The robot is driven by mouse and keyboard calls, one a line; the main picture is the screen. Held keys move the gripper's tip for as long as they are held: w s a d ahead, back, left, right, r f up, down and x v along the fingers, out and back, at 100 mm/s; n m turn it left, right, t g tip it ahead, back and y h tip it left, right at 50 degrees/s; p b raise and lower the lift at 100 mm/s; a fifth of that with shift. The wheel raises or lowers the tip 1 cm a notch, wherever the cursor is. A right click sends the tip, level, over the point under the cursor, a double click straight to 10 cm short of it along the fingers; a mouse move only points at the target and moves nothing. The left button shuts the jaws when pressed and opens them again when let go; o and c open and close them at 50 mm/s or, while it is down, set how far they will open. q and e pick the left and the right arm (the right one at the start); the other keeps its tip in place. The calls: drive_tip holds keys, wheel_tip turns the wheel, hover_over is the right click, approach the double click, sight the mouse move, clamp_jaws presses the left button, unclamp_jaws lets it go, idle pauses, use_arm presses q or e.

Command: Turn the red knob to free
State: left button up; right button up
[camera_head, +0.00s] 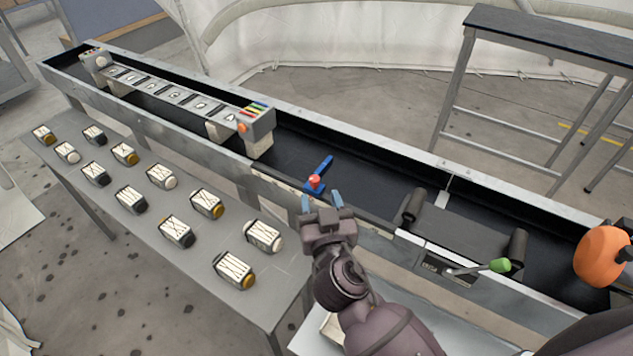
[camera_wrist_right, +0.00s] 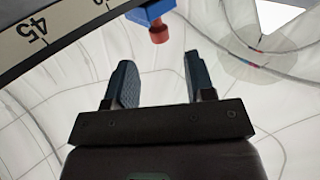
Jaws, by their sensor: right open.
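The red knob (camera_head: 314,181) sits on a small blue clamp-like part (camera_head: 322,172) at the near edge of the long trough, left of the rollers. My right gripper (camera_head: 321,202) is just in front of and below the knob in the head view, its blue fingers apart and empty. In the right wrist view the red knob (camera_wrist_right: 160,34) hangs from the blue part (camera_wrist_right: 150,13) beyond the open fingers (camera_wrist_right: 158,80), apart from them. A curved scale with "45" (camera_wrist_right: 38,28) shows at upper left. My left gripper is not in view.
The metal trough (camera_head: 360,160) with a black bed runs across the view. A side table (camera_head: 215,290) holds several labelled blocks. A green-tipped lever (camera_head: 500,265) and an orange round part (camera_head: 600,255) are at the right. A dark-topped table (camera_head: 560,35) stands behind.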

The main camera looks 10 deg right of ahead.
sight(316, 183)
drive_tip(key=shift+w+d, duration=0.15)
drive_tip(key=shift+w, duration=2.4)
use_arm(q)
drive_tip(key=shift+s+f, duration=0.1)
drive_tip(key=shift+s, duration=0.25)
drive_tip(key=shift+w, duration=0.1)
